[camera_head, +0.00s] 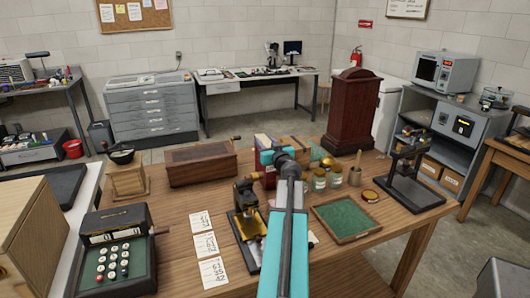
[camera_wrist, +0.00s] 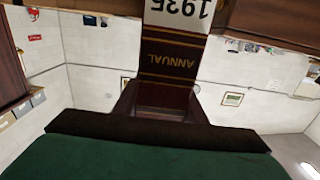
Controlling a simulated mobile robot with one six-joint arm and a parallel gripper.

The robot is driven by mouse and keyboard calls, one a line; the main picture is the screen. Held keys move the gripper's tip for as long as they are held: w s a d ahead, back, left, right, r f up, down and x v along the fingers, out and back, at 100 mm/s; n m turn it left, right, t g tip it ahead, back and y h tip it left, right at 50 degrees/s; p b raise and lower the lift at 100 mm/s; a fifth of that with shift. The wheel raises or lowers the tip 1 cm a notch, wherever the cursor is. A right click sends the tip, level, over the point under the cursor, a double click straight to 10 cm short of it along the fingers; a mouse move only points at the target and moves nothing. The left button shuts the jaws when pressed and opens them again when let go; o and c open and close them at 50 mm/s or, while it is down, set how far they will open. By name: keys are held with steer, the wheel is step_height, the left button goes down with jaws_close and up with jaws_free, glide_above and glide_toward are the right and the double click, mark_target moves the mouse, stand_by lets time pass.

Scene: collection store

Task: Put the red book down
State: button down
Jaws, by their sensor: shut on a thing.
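The red book (camera_wrist: 168,62) shows in the wrist view as a dark reddish-brown spine, upside down, with gold lettering "ANNUAL" and a white "1935" label. In the head view a dark red piece (camera_head: 268,181) shows just below the teal end of my arm; I cannot tell whether it is the same book. My gripper (camera_head: 273,158) is over the middle of the wooden table (camera_head: 178,222), shut on the red book. My own arm hides its fingers in the head view. I cannot tell whether the book touches the table.
A long wooden box (camera_head: 200,163) is left, a dark red cabinet (camera_head: 352,110) behind. Paper cards (camera_head: 207,245) lie in front. A dark-edged green surface (camera_wrist: 160,155) fills the wrist view's bottom.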

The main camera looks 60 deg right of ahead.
steer(key=shift+r, duration=0.15)
step_height(320, 180, up, 18)
steer(key=p, duration=0.4)
stand_by(1.1)
